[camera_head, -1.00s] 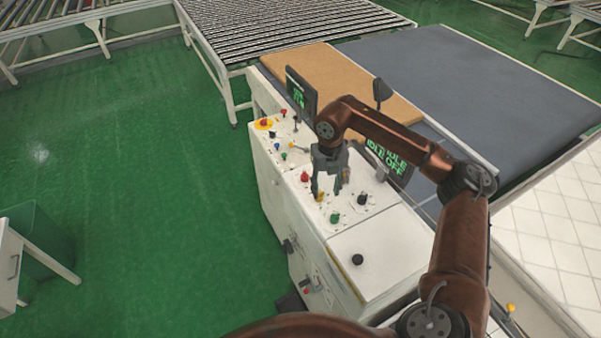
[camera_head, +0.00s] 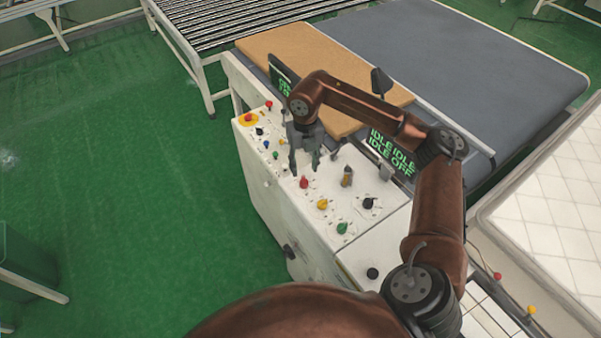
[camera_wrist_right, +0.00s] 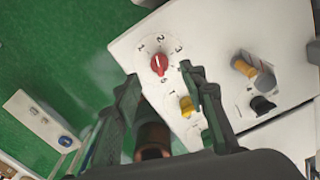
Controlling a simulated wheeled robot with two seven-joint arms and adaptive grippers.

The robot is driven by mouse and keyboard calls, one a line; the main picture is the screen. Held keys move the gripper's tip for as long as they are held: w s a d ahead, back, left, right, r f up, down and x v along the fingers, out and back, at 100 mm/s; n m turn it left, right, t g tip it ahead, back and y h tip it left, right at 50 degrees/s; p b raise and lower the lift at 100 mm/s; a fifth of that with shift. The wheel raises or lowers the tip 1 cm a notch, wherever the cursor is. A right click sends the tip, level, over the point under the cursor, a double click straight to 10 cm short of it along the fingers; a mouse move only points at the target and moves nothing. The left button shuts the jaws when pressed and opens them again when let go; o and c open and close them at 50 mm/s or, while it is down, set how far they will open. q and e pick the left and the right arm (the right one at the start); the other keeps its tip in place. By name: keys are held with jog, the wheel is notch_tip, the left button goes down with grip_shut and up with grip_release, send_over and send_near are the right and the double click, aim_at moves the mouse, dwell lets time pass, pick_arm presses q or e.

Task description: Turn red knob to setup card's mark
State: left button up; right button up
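The red knob (camera_head: 304,182) sits on the white control panel (camera_head: 268,177). In the wrist view the red knob (camera_wrist_right: 159,65) is ringed by a printed number scale, and its white line seems to point near the 2. My right gripper (camera_head: 305,166) is open and empty, just above and behind the red knob in the head view. In the wrist view its fingertips (camera_wrist_right: 160,76) lie on either side of the knob, apart from it as far as I can tell. I cannot make out a setup card. My left gripper is not in view.
Yellow (camera_head: 322,204), green (camera_head: 342,228) and black (camera_head: 368,203) knobs stand close by, with an upright orange-and-grey part (camera_head: 347,176). A screen (camera_head: 392,150) reads IDLE and OFF. Smaller buttons and a red-on-yellow button (camera_head: 249,118) sit farther along the panel.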

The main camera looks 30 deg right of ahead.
aim_at(304, 179)
notch_tip(304, 179, down, 6)
jog(key=shift+a+p, duration=0.15)
jog(key=shift+p, duration=0.6)
jog(key=shift+f, duration=0.25)
jog(key=shift+s+f, duration=0.1)
jog(key=c, duration=0.9)
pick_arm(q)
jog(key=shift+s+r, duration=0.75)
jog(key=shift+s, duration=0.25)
pick_arm(e)
grip_shut()
